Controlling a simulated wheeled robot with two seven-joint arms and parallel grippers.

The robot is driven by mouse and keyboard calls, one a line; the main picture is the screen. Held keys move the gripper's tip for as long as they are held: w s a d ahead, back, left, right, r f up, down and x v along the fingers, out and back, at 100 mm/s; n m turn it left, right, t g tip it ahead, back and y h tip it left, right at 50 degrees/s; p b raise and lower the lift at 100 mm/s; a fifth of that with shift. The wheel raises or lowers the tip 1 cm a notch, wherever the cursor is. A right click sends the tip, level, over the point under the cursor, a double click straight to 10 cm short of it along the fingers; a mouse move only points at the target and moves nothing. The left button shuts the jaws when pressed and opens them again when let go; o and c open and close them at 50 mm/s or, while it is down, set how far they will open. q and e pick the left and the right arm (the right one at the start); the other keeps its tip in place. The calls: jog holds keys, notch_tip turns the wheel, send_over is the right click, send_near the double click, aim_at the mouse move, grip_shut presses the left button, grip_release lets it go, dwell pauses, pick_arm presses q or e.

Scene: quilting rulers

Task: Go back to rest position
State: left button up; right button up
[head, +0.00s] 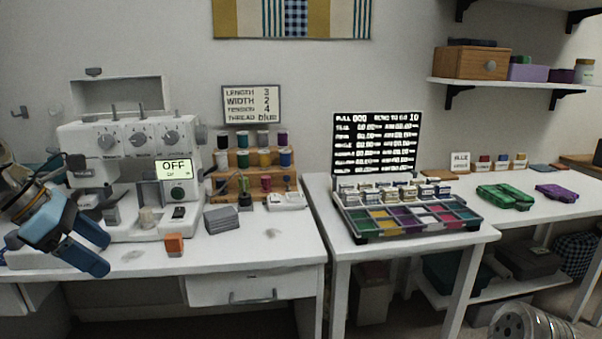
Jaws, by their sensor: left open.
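My left gripper (92,250) is at the left of the head view, with two blue fingers spread apart and nothing between them. It is in front of the white sewing machine (130,150), over the front left of the white sewing table (260,255). The machine's small display (173,169) reads OFF. A round metal part of my right arm (520,322) shows at the bottom right edge. My right gripper is not in view.
An orange block (174,245) and a grey stack (221,219) lie near the table's front. A thread rack (250,158) stands behind. A compartment tray (410,219) sits on the second table, with green (505,197) and purple (556,193) items farther right. Between the tables is a narrow gap.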

pick_arm(q)
jog(key=w+d+f+m+g, duration=0.1)
jog(key=w+d+f+m, duration=0.2)
jog(key=f, duration=0.8)
jog(key=w+d+f+m, duration=0.3)
jog(key=w+d+f, duration=0.1)
jog(key=f, duration=0.7)
jog(key=w+d+f+m+g, duration=0.1)
jog(key=w+d+f+m, duration=0.2)
jog(key=f, duration=0.8)
jog(key=s+d+f+m+g+y, duration=0.1)
jog(key=s+d+f+m, duration=0.35)
jog(key=f, duration=0.35)
jog(key=s+d+f+m, duration=0.3)
jog(key=d+f, duration=0.3)
jog(key=f, duration=0.3)
jog(key=s+d+f+m, duration=0.3)
jog(key=s, duration=0.3)
jog(key=s+d+f+m, duration=0.3)
jog(key=s+m, duration=0.1)
jog(key=s, duration=0.3)
jog(key=shift+d+f, duration=0.35)
jog(key=shift+o, duration=0.5)
